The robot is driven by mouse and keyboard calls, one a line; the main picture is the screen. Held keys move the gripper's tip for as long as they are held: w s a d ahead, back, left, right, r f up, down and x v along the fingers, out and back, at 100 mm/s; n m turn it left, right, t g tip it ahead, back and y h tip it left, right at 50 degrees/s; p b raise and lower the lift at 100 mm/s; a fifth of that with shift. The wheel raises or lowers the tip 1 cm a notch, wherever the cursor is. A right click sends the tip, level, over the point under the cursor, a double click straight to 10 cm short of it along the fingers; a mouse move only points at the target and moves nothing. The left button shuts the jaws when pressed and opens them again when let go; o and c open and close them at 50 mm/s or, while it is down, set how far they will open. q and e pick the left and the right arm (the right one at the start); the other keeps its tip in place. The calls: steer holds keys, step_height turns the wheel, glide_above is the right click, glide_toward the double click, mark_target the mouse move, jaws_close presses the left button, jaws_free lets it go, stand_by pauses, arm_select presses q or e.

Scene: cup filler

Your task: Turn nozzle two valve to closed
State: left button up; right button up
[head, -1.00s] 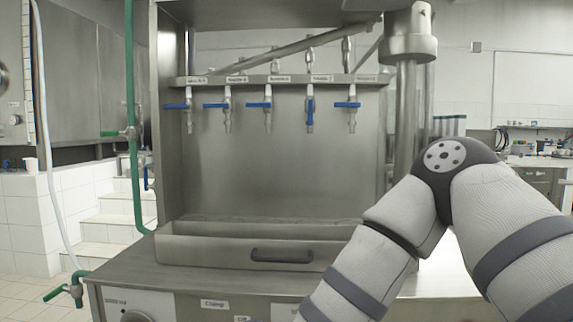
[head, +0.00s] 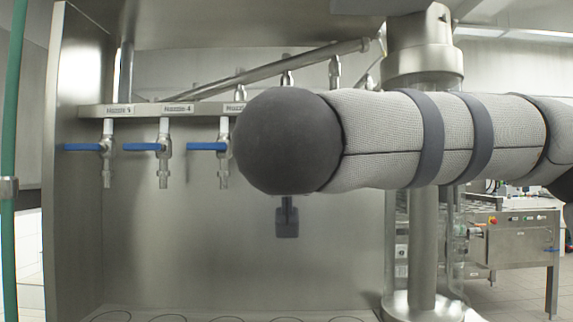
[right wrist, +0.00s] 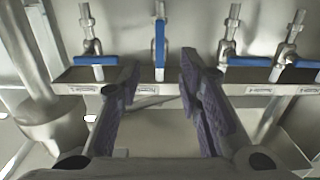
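The nozzle two valve shows in the right wrist view, which looks upside down, with its blue handle (right wrist: 160,45) in line with the pipe. My right gripper (right wrist: 160,64) is open and empty, with one dark finger on each side of this handle in the picture. I cannot tell whether the handle lies between the fingers or beyond them. In the head view my right arm hides nozzles one and two, and only a dark part of the right gripper (head: 287,222) shows below it. My left gripper is not in view.
Nozzle three (head: 224,150), nozzle four (head: 163,150) and nozzle five (head: 106,150) hang from the labelled rail with blue handles crosswise. Nozzle one's crosswise handle (right wrist: 95,60) shows in the right wrist view. A thick steel column (head: 423,250) stands at right.

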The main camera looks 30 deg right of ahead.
steer(key=x, duration=1)
steer(key=shift+w+d, duration=0.3)
steer(key=shift+r, duration=0.1)
jaws_close()
